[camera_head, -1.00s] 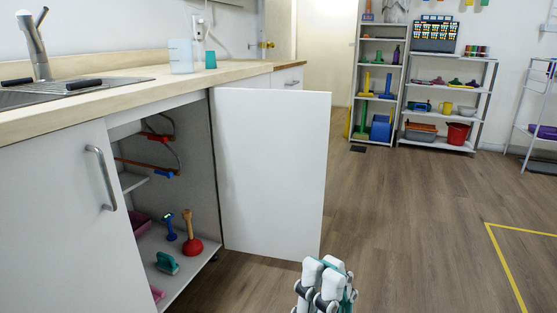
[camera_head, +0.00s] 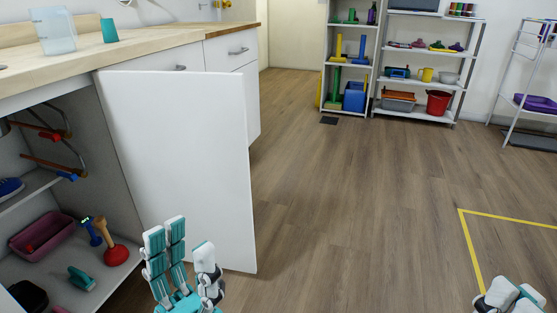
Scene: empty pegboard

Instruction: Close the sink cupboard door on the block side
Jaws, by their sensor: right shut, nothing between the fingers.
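The white sink cupboard door (camera_head: 185,160) stands wide open, hinged at the cupboard's right side and swung out over the floor. The open cupboard (camera_head: 110,165) shows its inside to the left of the door. My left gripper (camera_head: 188,240) is upright at the bottom, in front of the door's lower part. Its fingers are spread with a gap and nothing shows between them. I cannot tell whether it touches the door. My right gripper (camera_head: 512,290) is at the bottom right corner, far from the door, shut and empty; its lower part is cut off.
Inside the cupboard are a plunger (camera_head: 115,254), a pink tub (camera_head: 42,238) and a teal brush (camera_head: 80,278). The wooden floor (camera_head: 350,200) right of the door is clear.

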